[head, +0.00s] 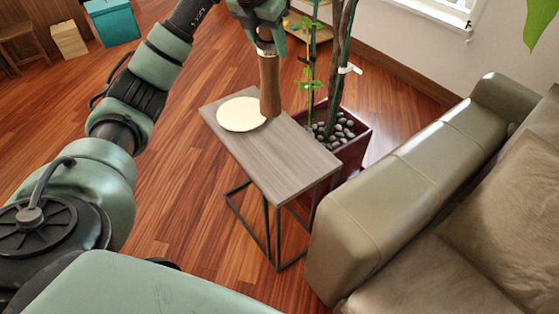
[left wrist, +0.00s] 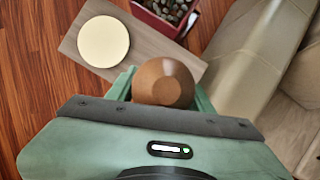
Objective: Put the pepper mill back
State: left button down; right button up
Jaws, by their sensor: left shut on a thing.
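The brown wooden pepper mill (head: 269,88) hangs upright below my left gripper (head: 266,42), which is shut on its upper part. In the left wrist view the mill (left wrist: 165,82) shows end-on between the green fingers of the left gripper (left wrist: 163,92). The mill's lower end is over the far part of the small grey side table (head: 275,165), just right of a round cream disc (head: 241,114). I cannot tell whether its base touches the tabletop. The disc lies flat on the table and also shows in the left wrist view (left wrist: 103,41). My right gripper is out of view.
A dark red planter (head: 352,152) with pebbles and tall stems stands close behind the table. An olive sofa (head: 400,190) is at the right. Wooden floor (head: 175,200) is open to the left. A teal box (head: 112,22) and a stool stand far left.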

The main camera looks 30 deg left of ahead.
aim_at(269, 72)
pick_arm(q)
notch_tip(269, 72, down, 8)
jog(key=shift+r, duration=0.15)
notch_tip(269, 72, down, 7)
jog(key=shift+r, duration=0.1)
jog(key=shift+f, duration=0.55)
notch_tip(269, 72, down, 4)
jog(key=shift+f, duration=0.1)
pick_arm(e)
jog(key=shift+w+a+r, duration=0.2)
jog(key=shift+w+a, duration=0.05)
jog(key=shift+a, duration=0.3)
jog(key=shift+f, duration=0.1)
pick_arm(q)
jog(key=c, duration=0.6)
grip_release()
jog(key=shift+f, duration=0.2)
